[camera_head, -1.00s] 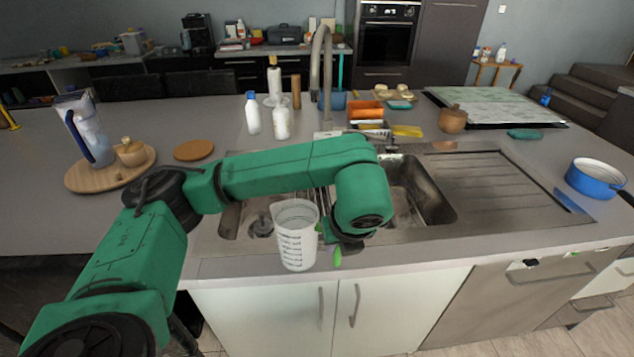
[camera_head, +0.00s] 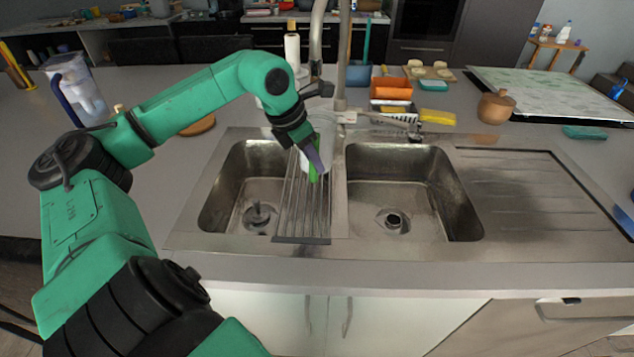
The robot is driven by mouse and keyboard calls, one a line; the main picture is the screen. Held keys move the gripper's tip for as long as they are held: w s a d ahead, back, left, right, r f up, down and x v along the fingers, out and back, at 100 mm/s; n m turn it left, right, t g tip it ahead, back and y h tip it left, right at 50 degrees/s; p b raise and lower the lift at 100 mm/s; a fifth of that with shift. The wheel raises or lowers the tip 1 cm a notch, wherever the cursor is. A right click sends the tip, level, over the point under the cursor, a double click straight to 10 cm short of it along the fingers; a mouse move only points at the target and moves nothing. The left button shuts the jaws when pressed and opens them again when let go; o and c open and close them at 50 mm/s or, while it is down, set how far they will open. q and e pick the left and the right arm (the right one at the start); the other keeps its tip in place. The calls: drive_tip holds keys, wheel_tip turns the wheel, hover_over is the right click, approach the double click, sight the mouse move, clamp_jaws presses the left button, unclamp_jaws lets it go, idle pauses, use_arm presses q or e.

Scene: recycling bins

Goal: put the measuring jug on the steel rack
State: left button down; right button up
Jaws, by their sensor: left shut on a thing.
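The measuring jug (camera_head: 326,138) is a pale translucent vessel over the back part of the steel rack, mostly hidden behind my left gripper. My left gripper (camera_head: 314,168) is shut on the jug, with its green and purplish fingertips pointing down. The steel rack (camera_head: 303,215) is a set of parallel bars lying across the sink, at the right part of the left basin. I cannot tell whether the jug touches the bars. My right gripper is not in view.
The left basin (camera_head: 235,200) and right basin (camera_head: 400,195) are empty. The tap (camera_head: 343,60) rises just behind the jug. An orange container (camera_head: 391,88), a yellow sponge (camera_head: 437,115) and a wooden pot (camera_head: 495,106) stand behind the sink. The drainboard (camera_head: 540,195) is clear.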

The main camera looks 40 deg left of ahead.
use_arm(q)
wheel_tip(320, 180, down, 5)
drive_tip(key=shift+f+b, duration=0.1)
drive_tip(key=shift+b, duration=0.55)
drive_tip(key=shift+f, duration=0.1)
drive_tip(key=c, duration=0.8)
unclamp_jaws()
drive_tip(key=shift+s, duration=0.1)
drive_tip(key=shift+o, duration=0.2)
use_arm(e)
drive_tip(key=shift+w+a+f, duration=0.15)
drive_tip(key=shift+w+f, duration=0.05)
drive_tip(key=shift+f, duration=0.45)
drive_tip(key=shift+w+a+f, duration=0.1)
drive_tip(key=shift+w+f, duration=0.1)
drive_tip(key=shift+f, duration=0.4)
use_arm(q)
drive_tip(key=d+b+v, duration=0.1)
drive_tip(key=b+v, duration=0.2)
drive_tip(key=v, duration=0.2)
approach(313, 183)
drive_tip(key=r, duration=0.2)
drive_tip(key=shift+a+r, duration=0.3)
drive_tip(key=shift+a, duration=0.1)
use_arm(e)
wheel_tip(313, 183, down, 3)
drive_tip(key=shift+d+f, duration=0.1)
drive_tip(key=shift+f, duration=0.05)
